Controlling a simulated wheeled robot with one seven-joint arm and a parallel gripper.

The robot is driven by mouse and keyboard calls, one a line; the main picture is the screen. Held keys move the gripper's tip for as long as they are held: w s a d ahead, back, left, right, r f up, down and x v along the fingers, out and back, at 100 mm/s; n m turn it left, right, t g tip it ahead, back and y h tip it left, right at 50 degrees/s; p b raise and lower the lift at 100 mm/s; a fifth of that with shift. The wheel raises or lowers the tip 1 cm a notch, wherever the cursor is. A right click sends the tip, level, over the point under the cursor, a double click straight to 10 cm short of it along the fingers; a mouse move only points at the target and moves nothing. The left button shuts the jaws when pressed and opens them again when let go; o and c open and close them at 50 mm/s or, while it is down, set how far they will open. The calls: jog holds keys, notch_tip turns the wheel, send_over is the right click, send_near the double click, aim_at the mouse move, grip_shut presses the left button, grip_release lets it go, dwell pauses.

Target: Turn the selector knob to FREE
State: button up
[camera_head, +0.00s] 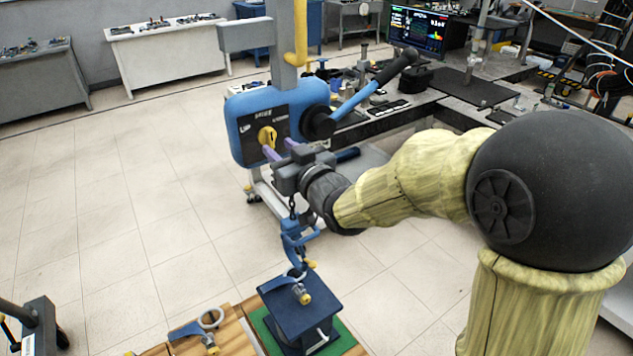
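The yellow selector knob (267,136) sits on a dark plate on the front of the blue hoist housing (243,152). The plate has white lettering: "UP" is at the left of the knob, and words above and to the right are too blurred to read. The knob's exact pointing direction is unclear. My gripper (279,148) reaches toward the plate from the lower right. Its two purple fingers are apart, with nothing visible between them. Their tips are close to the knob's lower right side; I cannot tell whether they touch it.
A blue lever with a black grip (396,66) sticks out right of the housing. A chain and blue hook (298,240) hang below, above a dark blue block (301,312) on a green mat. A workbench with a monitor (417,29) stands behind. The left floor is clear.

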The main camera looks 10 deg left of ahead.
jog(key=b+v, duration=0.3)
jog(key=v, duration=1.2)
jog(key=shift+d, duration=0.1)
jog(key=w+d+f+m+h+p, duration=0.3)
jog(key=w+d+f+m+h, duration=0.15)
jog(key=d+h, duration=0.2)
jog(key=s+d+f+m+g+h+p, duration=0.3)
jog(key=s+d+f+g+h+p, duration=0.1)
jog(key=s+d+f+g, duration=0.7)
jog(key=shift+s+d+f+m+h+p, duration=0.35)
jog(key=shift+d+h, duration=0.3)
jog(key=shift+d, duration=0.2)
